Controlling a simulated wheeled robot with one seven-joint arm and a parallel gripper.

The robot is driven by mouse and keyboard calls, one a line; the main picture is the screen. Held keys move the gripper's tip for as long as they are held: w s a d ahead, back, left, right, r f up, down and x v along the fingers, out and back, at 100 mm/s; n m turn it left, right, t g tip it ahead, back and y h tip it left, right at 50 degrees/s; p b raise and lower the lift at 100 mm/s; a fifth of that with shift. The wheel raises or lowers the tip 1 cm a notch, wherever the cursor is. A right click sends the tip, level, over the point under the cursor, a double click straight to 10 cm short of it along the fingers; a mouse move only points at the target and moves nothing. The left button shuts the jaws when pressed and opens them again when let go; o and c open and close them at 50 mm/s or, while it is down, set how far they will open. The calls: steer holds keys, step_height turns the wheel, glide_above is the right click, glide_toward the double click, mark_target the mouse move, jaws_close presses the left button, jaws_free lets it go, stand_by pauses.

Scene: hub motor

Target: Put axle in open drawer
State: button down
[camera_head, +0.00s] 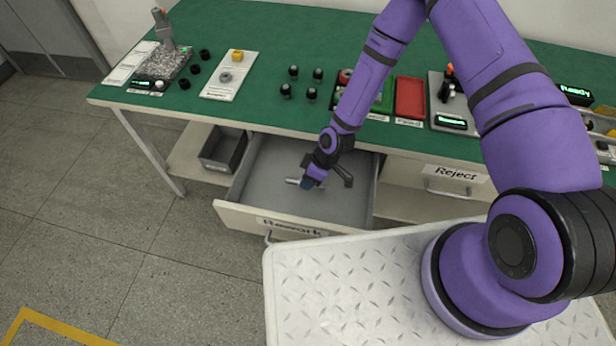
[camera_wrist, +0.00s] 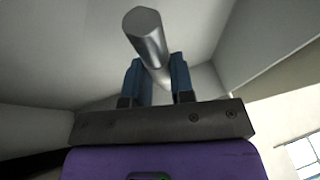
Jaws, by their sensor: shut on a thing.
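The axle (camera_wrist: 148,38) is a grey metal rod with a flat cut at its end. In the wrist view it lies between the two blue fingers of my gripper (camera_wrist: 157,82), which is shut on it. In the head view the axle (camera_head: 292,181) shows as a short light rod beside my gripper (camera_head: 308,183). Both are over the open drawer (camera_head: 262,205) labelled Rework, within its walls. I cannot tell whether the axle touches the drawer floor. The inside of the drawer looks otherwise empty, though my arm hides part of it.
A dark grey bin (camera_head: 222,148) sits on the shelf left of the drawer. The Reject drawer (camera_head: 452,184) to the right is shut. The green bench top (camera_head: 270,40) above holds several parts, a white tray (camera_head: 229,76) and a red tray (camera_head: 410,97).

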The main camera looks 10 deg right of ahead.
mark_target(304, 195)
steer(key=shift+f, duration=2.25)
steer(key=shift+f, duration=0.2)
stand_by(0.5)
steer(key=c, duration=0.9)
jaws_free()
steer(key=shift+s+d, duration=0.1)
steer(key=shift+o, duration=0.7)
steer(key=shift+f, duration=0.1)
